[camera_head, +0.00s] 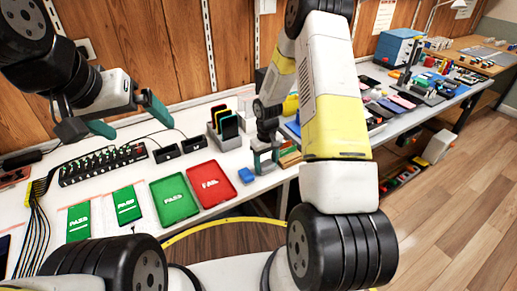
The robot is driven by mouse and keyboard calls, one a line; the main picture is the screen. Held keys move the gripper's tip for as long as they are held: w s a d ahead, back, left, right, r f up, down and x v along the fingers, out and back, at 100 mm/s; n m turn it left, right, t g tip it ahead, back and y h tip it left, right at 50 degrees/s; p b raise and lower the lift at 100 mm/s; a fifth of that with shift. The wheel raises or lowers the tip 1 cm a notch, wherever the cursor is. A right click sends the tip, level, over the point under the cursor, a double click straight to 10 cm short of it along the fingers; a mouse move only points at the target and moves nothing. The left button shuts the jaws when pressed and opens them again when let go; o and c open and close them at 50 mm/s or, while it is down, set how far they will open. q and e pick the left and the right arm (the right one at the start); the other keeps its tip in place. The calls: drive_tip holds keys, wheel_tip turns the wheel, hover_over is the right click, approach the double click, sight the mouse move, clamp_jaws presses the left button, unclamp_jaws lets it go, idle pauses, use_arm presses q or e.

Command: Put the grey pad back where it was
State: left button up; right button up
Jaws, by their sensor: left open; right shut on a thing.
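My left gripper (131,119) is raised at the left, in front of the wooden wall. Its teal fingers are spread wide and empty.
A green tray (174,218) and a red tray (190,169) marked FAIL lie left of the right gripper. A grey rack (213,139) holds upright phones. A black multi-port strip (104,165) and cables are at left. Phones cover the right table.

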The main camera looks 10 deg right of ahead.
drive_tip(key=shift+f, duration=0.3)
drive_tip(key=o, duration=1.3)
wheel_tip(320, 180, up, 12)
wheel_tip(320, 180, up, 18)
drive_tip(key=m+t, duration=0.2)
drive_tip(key=t, duration=0.1)
hover_over(266, 163)
drive_tip(key=s, duration=0.9)
drive_tip(key=s+r+t, duration=0.1)
drive_tip(key=s+r, duration=0.2)
drive_tip(key=s, duration=0.2)
drive_tip(key=s+a+r+m+t+y, duration=0.1)
drive_tip(key=s+r, duration=0.2)
drive_tip(key=s, duration=0.2)
drive_tip(key=s+a+r+t+y, duration=0.1)
drive_tip(key=s+r, duration=0.2)
drive_tip(key=s, duration=0.2)
drive_tip(key=shift+s+a, duration=0.15)
drive_tip(key=shift+s, duration=0.05)
